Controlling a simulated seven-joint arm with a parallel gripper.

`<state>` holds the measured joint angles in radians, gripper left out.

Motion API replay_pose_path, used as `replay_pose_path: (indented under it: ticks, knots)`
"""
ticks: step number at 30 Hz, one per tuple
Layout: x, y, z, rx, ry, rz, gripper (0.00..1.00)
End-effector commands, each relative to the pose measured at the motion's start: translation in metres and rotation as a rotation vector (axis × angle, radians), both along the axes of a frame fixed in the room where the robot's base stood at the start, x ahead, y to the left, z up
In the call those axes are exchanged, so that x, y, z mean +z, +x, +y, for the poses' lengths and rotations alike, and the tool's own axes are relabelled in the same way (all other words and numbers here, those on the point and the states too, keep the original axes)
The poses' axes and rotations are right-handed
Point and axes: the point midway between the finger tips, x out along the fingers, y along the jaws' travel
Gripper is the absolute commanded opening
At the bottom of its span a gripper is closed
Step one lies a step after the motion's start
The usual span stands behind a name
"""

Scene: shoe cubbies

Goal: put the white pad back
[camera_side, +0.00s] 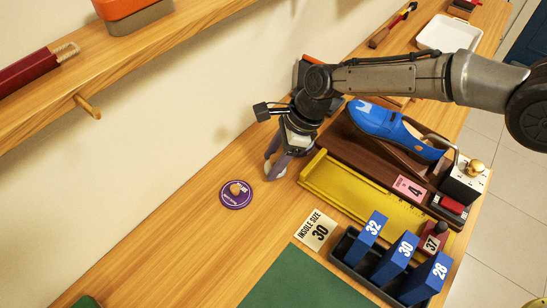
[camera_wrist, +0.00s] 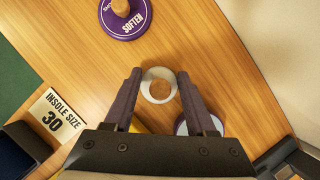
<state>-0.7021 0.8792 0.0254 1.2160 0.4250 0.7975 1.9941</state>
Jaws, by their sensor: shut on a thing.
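The white pad (camera_wrist: 148,78) is a small round piece with a wood-coloured middle, in the wrist view. It sits between the fingertips of my gripper (camera_wrist: 159,76), which is shut on it. In the side view my gripper (camera_side: 276,168) points down at the bare wood left of the yellow tray, and the pad is small and mostly hidden there. A purple lid (camera_wrist: 113,24) with a wooden knob, marked "SOFTEN", lies apart from my gripper; it also shows in the side view (camera_side: 229,200). A white round thing with a purple rim (camera_wrist: 183,128) is partly hidden behind a finger.
A yellow tray (camera_side: 345,195) lies right of my gripper, with a blue shoe (camera_side: 385,125) behind it. An "INSOLE SIZE 30" card (camera_side: 316,229), a dark rack with blue numbered blocks (camera_side: 372,228) and a green mat (camera_side: 300,285) are nearer. Wood around the lid is clear.

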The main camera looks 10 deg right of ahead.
Motion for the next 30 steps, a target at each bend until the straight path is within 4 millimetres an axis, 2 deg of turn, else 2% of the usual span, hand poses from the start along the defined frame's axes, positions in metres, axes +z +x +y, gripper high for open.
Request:
replay_pose_path:
  ticks: [2, 3, 7, 15, 19, 23, 30]
  knots:
    - [-0.002, 0.000, 0.000, 0.000, 0.000, 0.000, 0.12]
    - [-0.002, 0.000, 0.000, 0.000, 0.000, 0.000, 0.63]
    - [-0.002, 0.000, 0.000, 0.000, 0.000, 0.000, 0.86]
    - [-0.001, 0.000, 0.000, 0.000, 0.000, 0.000, 0.86]
    - [0.006, 0.001, -0.001, -0.001, 0.001, -0.002, 0.86]
    - [0.024, 0.001, -0.009, -0.002, 0.002, -0.004, 0.86]
    - [0.069, 0.001, -0.028, -0.002, 0.002, -0.003, 0.86]
